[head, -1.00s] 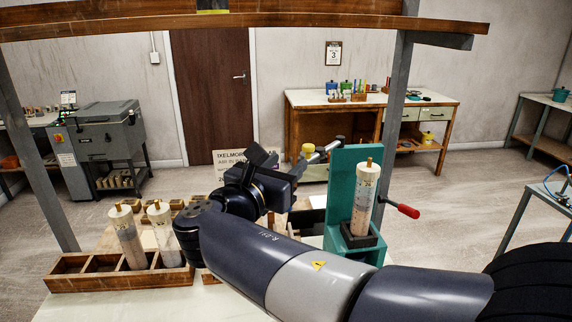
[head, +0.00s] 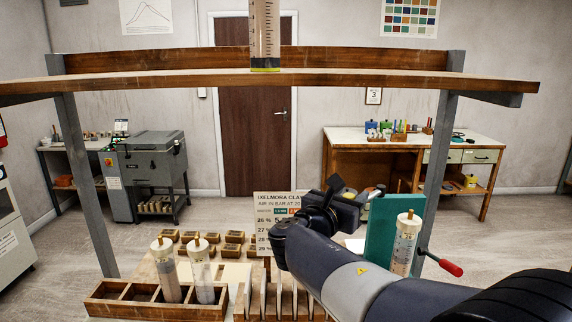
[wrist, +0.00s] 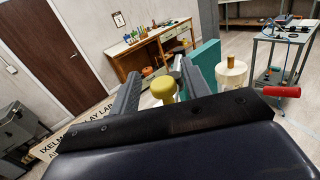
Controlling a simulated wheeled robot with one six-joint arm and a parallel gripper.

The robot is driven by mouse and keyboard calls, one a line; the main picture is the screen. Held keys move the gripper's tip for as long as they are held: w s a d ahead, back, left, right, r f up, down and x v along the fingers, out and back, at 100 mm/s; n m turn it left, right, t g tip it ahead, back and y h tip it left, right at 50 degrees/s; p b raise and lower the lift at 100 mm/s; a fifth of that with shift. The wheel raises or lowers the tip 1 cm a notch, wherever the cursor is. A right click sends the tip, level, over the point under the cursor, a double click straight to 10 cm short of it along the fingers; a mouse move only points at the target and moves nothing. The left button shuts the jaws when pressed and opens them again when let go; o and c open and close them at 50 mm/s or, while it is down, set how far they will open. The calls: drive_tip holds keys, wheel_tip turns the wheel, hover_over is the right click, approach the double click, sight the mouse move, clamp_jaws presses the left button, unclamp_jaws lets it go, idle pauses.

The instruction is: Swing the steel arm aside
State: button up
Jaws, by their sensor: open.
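The steel arm (wrist: 178,60) reaches out from the teal stand (wrist: 206,62), with a yellow knob (wrist: 163,89) at its near end. In the wrist view the knob shows between my gripper's (wrist: 166,72) two dark, spread fingers; whether they touch it I cannot tell. In the head view my gripper (head: 346,192) is just left of the teal stand (head: 380,232) and hides most of the steel arm. A capped clear tube (head: 404,243) stands at the teal stand, and a lever with a red grip (head: 450,268) sticks out to its right.
A wooden rack (head: 150,309) at the front left holds two capped tubes (head: 168,270). Several small wooden blocks (head: 190,237) and a printed sign (head: 280,215) are behind. A wooden shelf (head: 270,80) on grey posts spans above.

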drive_tip(key=shift+s+d, duration=0.1)
drive_tip(key=shift+d, duration=0.1)
drive_tip(key=shift+a, duration=0.1)
drive_tip(key=shift+a, duration=0.2)
drive_tip(key=b+v, duration=0.3)
drive_tip(key=v, duration=0.8)
drive_tip(key=p+x, duration=0.3)
drive_tip(key=x, duration=0.8)
drive_tip(key=shift+w+d, duration=0.25)
drive_tip(key=shift+d, duration=0.05)
drive_tip(key=shift+s+d+f+y+b, duration=0.1)
drive_tip(key=shift+s+y+b, duration=0.05)
drive_tip(key=shift+y+b, duration=0.15)
drive_tip(key=shift+s+d+n+t+y, duration=0.25)
drive_tip(key=shift+s+n+t+y, duration=0.15)
drive_tip(key=shift+n+t+y, duration=0.15)
